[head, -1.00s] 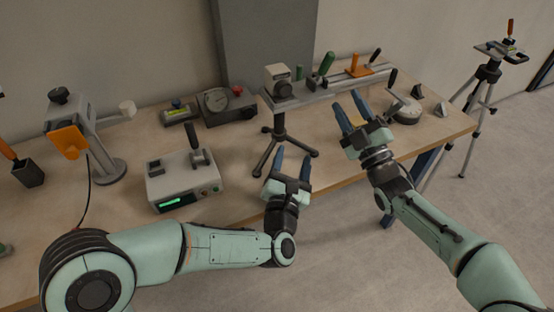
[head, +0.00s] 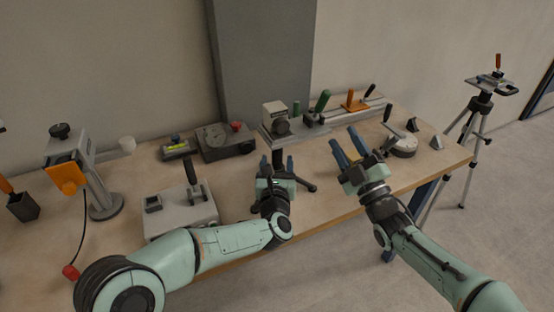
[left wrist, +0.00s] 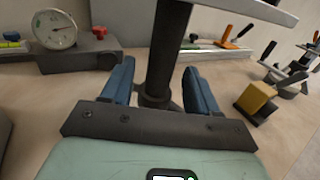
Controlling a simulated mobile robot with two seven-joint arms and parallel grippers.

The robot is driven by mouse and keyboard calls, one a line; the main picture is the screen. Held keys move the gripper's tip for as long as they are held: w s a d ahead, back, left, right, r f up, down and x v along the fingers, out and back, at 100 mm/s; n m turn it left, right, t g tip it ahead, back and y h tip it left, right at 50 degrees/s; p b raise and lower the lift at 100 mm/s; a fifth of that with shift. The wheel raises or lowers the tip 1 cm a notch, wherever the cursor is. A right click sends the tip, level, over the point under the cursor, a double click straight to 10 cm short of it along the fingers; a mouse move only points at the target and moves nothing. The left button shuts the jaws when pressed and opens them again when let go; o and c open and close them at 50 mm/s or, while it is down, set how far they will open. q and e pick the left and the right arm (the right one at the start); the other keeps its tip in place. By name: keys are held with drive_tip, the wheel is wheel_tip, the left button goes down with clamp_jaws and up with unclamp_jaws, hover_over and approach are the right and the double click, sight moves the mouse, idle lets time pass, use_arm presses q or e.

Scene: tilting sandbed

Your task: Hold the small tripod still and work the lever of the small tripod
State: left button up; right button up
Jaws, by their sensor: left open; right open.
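The small tripod (head: 277,155) stands upright on the workbench, with a dark column, splayed dark legs and a grey top plate. A beige box with a dark knob (head: 275,117) is on the plate, and a short green handle (head: 297,107) shows beside it. My left gripper (head: 277,165) is open at the column. In the left wrist view the dark column (left wrist: 168,50) stands between its blue fingers, with gaps visible on both sides. My right gripper (head: 344,137) is open and empty, right of the tripod. My left gripper hides part of the legs.
A rail with green, orange and black levers (head: 350,113) lies behind the tripod. A round lever device (head: 402,148) is to the right. A grey box with a lever (head: 180,212) and a gauge box (head: 227,140) are to the left. A larger tripod (head: 480,105) stands beyond the bench.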

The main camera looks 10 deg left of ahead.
use_arm(q)
drive_tip(key=shift+w+a, duration=0.2)
drive_tip(key=shift+w, duration=0.85)
clamp_jaws()
idle(0.4)
